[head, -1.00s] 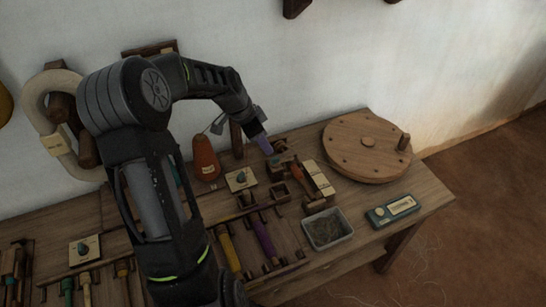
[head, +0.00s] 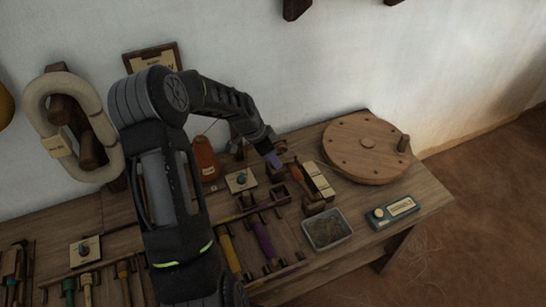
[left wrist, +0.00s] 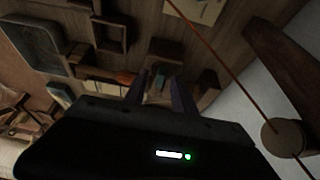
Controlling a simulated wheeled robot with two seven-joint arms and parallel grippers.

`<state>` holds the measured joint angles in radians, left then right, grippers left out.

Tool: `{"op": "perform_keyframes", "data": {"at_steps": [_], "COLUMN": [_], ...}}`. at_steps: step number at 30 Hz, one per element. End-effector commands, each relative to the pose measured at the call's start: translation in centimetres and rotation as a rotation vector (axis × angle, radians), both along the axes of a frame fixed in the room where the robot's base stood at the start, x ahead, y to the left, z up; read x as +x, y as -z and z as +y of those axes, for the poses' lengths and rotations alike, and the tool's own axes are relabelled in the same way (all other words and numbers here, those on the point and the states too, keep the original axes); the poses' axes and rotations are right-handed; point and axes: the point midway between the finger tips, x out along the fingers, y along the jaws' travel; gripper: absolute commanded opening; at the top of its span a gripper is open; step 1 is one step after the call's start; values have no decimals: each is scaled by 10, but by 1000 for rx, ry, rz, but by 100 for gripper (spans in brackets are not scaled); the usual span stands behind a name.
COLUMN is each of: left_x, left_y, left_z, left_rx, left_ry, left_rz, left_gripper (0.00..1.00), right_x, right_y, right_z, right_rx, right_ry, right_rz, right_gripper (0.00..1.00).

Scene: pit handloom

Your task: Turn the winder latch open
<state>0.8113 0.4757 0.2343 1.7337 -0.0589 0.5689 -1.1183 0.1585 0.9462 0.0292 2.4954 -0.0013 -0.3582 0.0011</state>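My left gripper (head: 273,160) hangs over the back of the bench, at a small dark wooden winder block (head: 278,174), which the fingers partly hide. In the left wrist view, the two fingers of the gripper (left wrist: 161,95) stand apart, with a small teal-green part (left wrist: 159,83) visible in the gap. I cannot tell whether they touch it. The winder latch cannot be made out clearly. My right gripper is not in view.
A round wooden wheel (head: 350,157) stands to the right. A grey tray (head: 326,244) and a teal box (head: 379,220) lie in front. A rust-coloured cone (head: 206,158) stands left of the gripper. An orange thread (left wrist: 218,55) crosses the wrist view beside the fingers.

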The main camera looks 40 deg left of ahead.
Motion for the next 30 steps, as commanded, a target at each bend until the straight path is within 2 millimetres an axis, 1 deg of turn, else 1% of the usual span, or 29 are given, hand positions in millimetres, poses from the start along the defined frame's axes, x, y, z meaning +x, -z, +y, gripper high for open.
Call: {"op": "perform_keyframes", "data": {"at_steps": [1,2,12,30], "left_x": [0,0,0,0], "left_y": [0,0,0,0], "left_z": [0,0,0,0], "left_rx": [0,0,0,0], "left_ry": [0,0,0,-10], "left_rz": [0,0,0,0], "left_gripper": [30,28,0,0], "right_x": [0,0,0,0], "right_y": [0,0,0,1], "right_z": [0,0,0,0], "right_rx": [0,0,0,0], "right_ry": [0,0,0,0], "right_rz": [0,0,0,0], "right_gripper": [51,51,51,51]}}
